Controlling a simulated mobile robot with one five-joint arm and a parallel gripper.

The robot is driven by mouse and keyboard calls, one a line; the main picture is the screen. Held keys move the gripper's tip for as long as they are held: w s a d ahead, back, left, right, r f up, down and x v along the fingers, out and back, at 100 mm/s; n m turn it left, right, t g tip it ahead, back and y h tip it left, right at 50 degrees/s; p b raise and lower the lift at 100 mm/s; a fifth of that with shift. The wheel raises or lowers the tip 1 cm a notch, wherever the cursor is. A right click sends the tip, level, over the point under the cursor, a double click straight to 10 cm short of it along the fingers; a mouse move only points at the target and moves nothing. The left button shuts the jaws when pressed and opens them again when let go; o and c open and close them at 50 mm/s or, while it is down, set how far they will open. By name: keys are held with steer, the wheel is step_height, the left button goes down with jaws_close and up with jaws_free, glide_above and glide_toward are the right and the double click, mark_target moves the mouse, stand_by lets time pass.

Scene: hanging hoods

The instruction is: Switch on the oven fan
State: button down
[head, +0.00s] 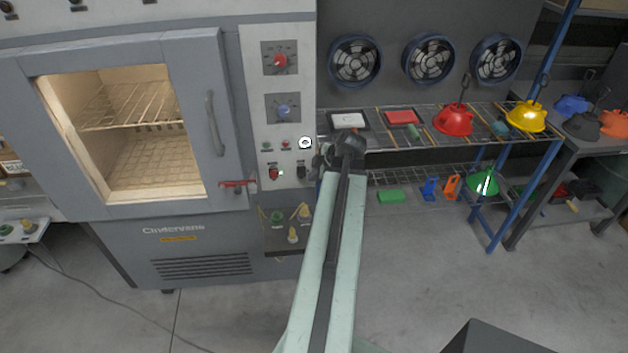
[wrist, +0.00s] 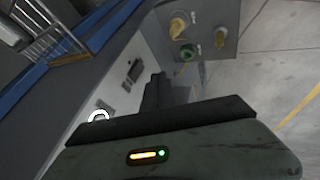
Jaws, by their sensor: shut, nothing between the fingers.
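The oven (head: 180,235) stands at the left with its lit chamber showing behind the door window. I cannot read which is the fan switch. My gripper (head: 322,158) is shut and empty, just right of the panel's lower edge. In the wrist view its dark fingers (wrist: 164,92) point along the panel (wrist: 118,90); contact cannot be told. A white ring (head: 305,142) shows on the panel's right.
A wire rack (head: 400,148) with trays and coloured hoods stands right of the oven, close to my arm. Round fans (head: 355,62) are on the wall behind. Below the panel is a plate (head: 285,240) with green and yellow fittings. The floor in front is clear.

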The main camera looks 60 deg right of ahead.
mark_target(301, 172)
steer(key=w+d+f+b, duration=0.1)
steer(key=w, duration=0.1)
steer(key=w+d+f+b, duration=0.1)
steer(key=f, duration=0.1)
steer(key=w+d+f+b, duration=0.2)
steer(key=shift+w+d+f, duration=0.1)
steer(key=shift+w+f, duration=0.1)
steer(key=shift+w, duration=0.1)
